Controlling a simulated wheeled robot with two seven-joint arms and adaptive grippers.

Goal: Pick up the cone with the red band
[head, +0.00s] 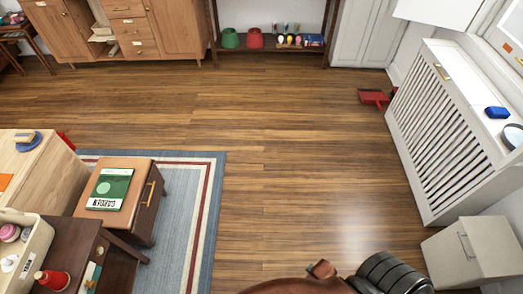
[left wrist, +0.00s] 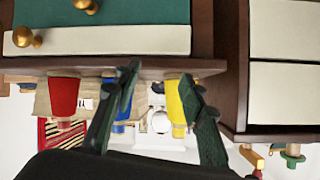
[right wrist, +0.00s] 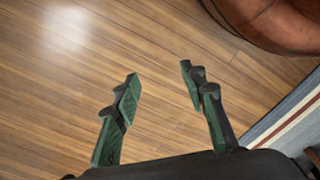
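A red cone-shaped piece (head: 52,281) with a pale tip stands on the dark wooden cabinet at the lower left of the head view. In the left wrist view, which looks upside down, a red cone (left wrist: 64,97), a blue one (left wrist: 119,112) and a yellow one (left wrist: 174,103) line a dark wooden edge. I cannot make out a separate red band on any of them. My left gripper (left wrist: 160,80) is open and empty; the blue and yellow cones appear between or behind its fingers, the red one outside them. My right gripper (right wrist: 159,76) is open and empty above the wood floor.
A stool with a green book (head: 109,189) stands on the blue rug (head: 197,205). A brown leather piece (right wrist: 270,18) is close to my right gripper. The middle floor is clear.

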